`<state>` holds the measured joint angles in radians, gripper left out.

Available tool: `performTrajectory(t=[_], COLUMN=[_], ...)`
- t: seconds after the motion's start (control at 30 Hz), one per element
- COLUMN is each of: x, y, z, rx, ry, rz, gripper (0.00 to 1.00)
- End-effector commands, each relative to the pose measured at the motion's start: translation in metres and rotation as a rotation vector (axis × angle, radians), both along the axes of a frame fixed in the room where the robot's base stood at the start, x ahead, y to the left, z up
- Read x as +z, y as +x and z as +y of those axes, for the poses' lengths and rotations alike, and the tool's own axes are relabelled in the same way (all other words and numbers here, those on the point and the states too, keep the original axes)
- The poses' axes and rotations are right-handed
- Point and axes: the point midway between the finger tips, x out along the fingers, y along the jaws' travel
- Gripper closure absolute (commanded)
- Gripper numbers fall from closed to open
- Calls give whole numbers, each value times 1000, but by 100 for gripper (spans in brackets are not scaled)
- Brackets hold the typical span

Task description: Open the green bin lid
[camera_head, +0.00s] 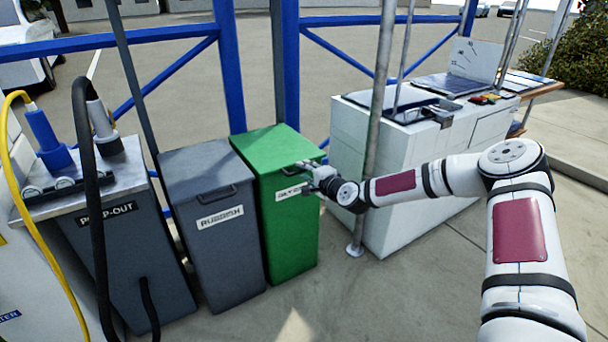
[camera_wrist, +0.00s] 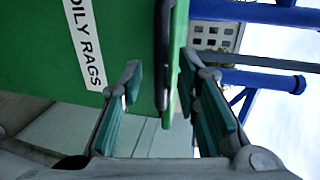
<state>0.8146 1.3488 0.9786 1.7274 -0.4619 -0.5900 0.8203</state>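The green bin (camera_head: 292,222) stands beside the grey bin, with its lid (camera_head: 272,148) lying shut on top. A label on its front reads "OILY RAGS" in the wrist view (camera_wrist: 84,42). A dark handle (camera_wrist: 163,48) shows at the lid's front edge in the wrist view. My gripper (camera_head: 308,174) is at the upper front of the green bin, close to that edge. In the wrist view my gripper (camera_wrist: 162,85) is open, one teal-padded finger on each side of the handle and lid edge. I cannot tell whether either finger touches.
A grey rubbish bin (camera_head: 212,222) and a pump-out unit (camera_head: 122,245) with hoses stand to the left. A metal pole (camera_head: 376,130) and a white cabinet (camera_head: 410,185) stand close on the right. Blue posts (camera_head: 230,65) rise behind. Paving in front is clear.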

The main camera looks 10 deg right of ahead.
Motion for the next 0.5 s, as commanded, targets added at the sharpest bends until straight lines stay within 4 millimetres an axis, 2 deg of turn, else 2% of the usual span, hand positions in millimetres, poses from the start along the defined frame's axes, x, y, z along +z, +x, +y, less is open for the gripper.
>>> performTrajectory(t=[0.13, 0.43, 0.47, 0.5], x=[-2, -2, -2, -2], y=[10, 11, 11, 11], z=[3, 4, 4, 4], rx=[0, 0, 0, 0], ry=[0, 0, 0, 0], rz=[0, 0, 0, 0], gripper=[70, 70, 72, 82])
